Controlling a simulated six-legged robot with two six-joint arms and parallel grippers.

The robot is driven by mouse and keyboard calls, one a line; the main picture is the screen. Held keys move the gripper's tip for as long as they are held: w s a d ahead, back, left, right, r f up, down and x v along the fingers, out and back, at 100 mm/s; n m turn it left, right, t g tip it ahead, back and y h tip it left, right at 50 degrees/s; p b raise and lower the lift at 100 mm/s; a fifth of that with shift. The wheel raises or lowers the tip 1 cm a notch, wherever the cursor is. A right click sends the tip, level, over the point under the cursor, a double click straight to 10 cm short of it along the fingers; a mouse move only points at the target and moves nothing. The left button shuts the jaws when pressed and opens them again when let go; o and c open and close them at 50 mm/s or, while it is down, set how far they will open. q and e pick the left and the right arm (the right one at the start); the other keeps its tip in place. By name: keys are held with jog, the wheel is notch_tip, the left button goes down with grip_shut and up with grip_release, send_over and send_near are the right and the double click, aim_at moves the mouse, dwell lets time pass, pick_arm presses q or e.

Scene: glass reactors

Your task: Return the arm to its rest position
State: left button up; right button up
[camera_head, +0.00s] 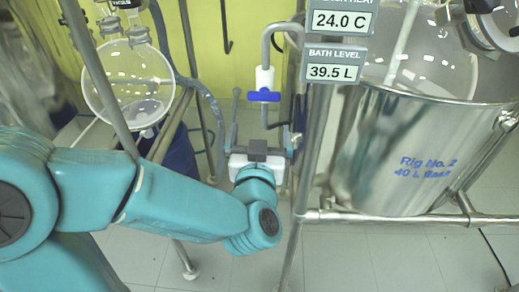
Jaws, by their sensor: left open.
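My teal left arm comes in from the left and reaches to the middle of the view. My left gripper (262,128) is open, with its fingers pointing up and spread apart. A grey pipe with a white valve body and a blue valve handle (264,96) hangs just above it and between the fingers in the picture. I cannot tell whether the gripper touches the pipe; its jaws hold nothing that I can see. My right arm and right gripper are not in view.
A steel bath (400,150) marked "Rig No. 2" stands at right in a metal frame (400,217). Temperature and bath level displays (335,65) are in front. A round glass flask (128,85) hangs at left above my arm. Tiled floor (350,262) shows below.

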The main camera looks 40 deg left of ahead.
pick_arm(q)
jog(key=shift+s+d+b, duration=0.2)
jog(key=shift+s+b, duration=0.15)
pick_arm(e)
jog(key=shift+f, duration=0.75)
